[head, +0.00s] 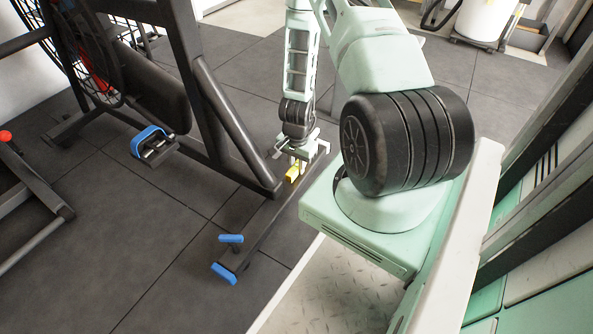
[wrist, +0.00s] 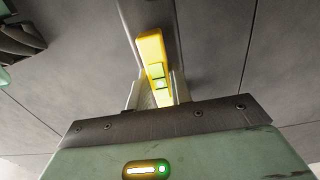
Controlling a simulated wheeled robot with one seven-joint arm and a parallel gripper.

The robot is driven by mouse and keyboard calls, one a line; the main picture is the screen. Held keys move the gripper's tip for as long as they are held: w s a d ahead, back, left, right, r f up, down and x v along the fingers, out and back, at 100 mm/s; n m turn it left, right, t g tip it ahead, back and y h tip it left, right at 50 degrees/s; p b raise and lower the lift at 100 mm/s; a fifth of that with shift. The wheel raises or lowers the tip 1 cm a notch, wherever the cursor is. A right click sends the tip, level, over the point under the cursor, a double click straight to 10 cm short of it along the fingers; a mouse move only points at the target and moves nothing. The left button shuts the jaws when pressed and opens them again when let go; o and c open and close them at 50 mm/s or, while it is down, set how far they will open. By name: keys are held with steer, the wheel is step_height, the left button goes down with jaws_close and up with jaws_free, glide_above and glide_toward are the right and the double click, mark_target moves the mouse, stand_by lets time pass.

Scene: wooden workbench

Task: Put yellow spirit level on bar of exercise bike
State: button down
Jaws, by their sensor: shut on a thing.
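The yellow spirit level (head: 292,173) is held in my gripper (head: 298,159), and it also shows in the wrist view (wrist: 150,48). In the wrist view the two fingers close on its near end, and its far end sticks out past them with green vials showing. The exercise bike (head: 205,100) is dark-framed and stands at the upper left. Its low dark floor bar (head: 262,228) runs from blue-capped ends up toward my gripper. The level is over or beside this bar. I cannot tell whether they touch.
A blue-and-black pedal (head: 150,141) sits left of the bike's frame. Another machine's dark leg (head: 38,190) with a red knob is at the left edge. The grey tiled floor (head: 130,230) is open at the lower left. A white bin (head: 487,18) stands at the back right.

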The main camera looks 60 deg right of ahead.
mark_target(297, 165)
steer(key=shift+f, duration=0.4)
steer(key=c, duration=1.3)
jaws_free()
steer(key=shift+o, duration=0.2)
step_height(297, 165, up, 12)
steer(key=p, duration=0.7)
steer(key=shift+s, duration=0.1)
